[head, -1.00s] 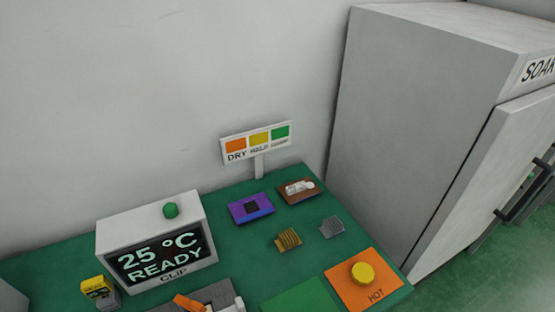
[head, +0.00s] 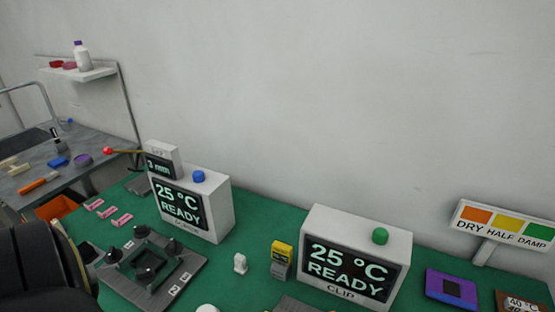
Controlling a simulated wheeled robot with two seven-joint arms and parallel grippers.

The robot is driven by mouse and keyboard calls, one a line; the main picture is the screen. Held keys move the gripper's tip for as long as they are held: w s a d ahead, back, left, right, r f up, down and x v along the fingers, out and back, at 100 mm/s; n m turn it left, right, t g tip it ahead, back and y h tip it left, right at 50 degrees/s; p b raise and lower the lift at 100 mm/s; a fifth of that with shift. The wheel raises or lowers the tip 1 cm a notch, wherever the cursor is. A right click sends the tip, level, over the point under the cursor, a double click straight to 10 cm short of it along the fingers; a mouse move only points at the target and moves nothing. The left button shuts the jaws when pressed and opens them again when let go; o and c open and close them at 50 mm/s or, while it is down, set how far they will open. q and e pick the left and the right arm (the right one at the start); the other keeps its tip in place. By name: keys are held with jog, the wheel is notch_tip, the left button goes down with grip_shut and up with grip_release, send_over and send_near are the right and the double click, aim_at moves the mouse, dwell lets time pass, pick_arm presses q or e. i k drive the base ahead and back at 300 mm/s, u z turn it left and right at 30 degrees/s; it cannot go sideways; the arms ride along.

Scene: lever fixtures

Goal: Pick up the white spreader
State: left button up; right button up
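I cannot tell for sure which thing is the white spreader. A pale, cream-white piece (head: 14,164) lies on the grey sink counter at the far left, partly cut by the picture edge. A small white upright piece (head: 240,263) stands on the green bench, between the grey clamp plate and a yellow-topped grey block. A rounded white top (head: 207,308) shows at the bottom edge. A dark part of my own arm fills the lower left corner. Neither gripper shows.
On the green bench (head: 262,223) stand two display boxes (head: 218,204) (head: 397,245), a grey plate with black knobs (head: 150,272), pink clips (head: 108,212) and a purple block (head: 452,289). The grey counter (head: 85,142) holds an orange tool (head: 39,183). A shelf (head: 80,73) hangs above.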

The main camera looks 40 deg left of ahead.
aim_at(240, 268)
jog(key=u, duration=0.15)
jog(key=k, duration=0.25)
jog(key=u, duration=1.35)
